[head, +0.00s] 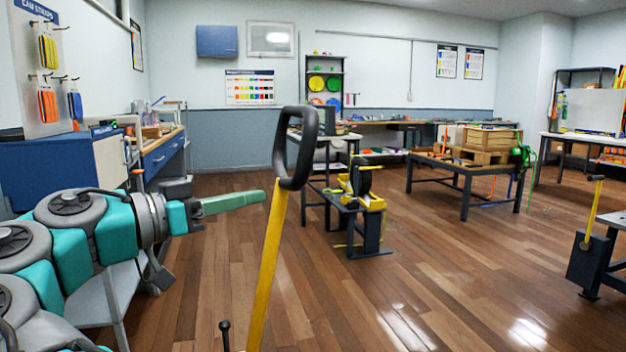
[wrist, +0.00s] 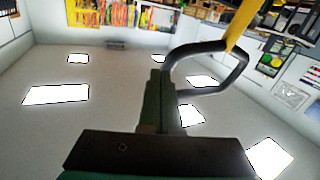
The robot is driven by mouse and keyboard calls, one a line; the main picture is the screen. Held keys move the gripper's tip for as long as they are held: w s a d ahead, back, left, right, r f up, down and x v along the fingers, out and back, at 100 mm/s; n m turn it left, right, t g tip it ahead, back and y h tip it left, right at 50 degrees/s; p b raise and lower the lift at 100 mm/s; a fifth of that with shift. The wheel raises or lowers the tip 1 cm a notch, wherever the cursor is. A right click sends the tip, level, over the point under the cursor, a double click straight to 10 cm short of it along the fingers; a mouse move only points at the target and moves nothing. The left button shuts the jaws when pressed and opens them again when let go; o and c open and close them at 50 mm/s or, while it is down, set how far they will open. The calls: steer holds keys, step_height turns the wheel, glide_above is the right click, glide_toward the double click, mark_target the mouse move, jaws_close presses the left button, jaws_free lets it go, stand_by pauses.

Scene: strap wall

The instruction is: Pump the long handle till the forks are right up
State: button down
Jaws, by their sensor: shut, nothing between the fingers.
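The long handle is a yellow shaft (head: 268,265) topped by a black loop grip (head: 297,150). It stands nearly upright, leaning a little to the right, in the front middle of the head view. In the wrist view the black loop (wrist: 243,65) is right of the fingers, with part of the yellow shaft (wrist: 240,22) above. My gripper (head: 262,196) has green fingers, shut and empty. Their tips are just left of the shaft, below the loop, in the head view. In the wrist view the fingers (wrist: 157,80) overlap the loop's near end; I cannot tell whether they touch. The forks are out of view.
A black and yellow device on a stand (head: 362,200) is behind the handle. A low dark table (head: 465,170) with wooden pallets is further back. A blue-fronted bench (head: 165,152) lines the left wall. A yellow lever (head: 592,212) stands at right. Open wooden floor (head: 420,275) lies between.

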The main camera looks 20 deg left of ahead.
steer(key=v, duration=0.2)
steer(key=b, duration=0.2)
glide_toward(305, 181)
steer(key=shift+m, duration=0.3)
steer(key=x, duration=0.7)
steer(key=shift+s+d+r, duration=0.2)
steer(key=shift+s+d, duration=0.1)
steer(key=shift+d, duration=0.05)
steer(key=shift+w+d, duration=0.25)
steer(key=shift+w+d+r+t, duration=0.25)
steer(key=shift+w+r+t, duration=0.05)
steer(key=shift+w+r, duration=0.1)
steer(key=shift+w+a, duration=0.1)
steer(key=shift+w+f, duration=0.3)
steer(key=shift+w, duration=0.15)
steer(key=shift+d+f, duration=0.2)
steer(key=shift+d, duration=0.05)
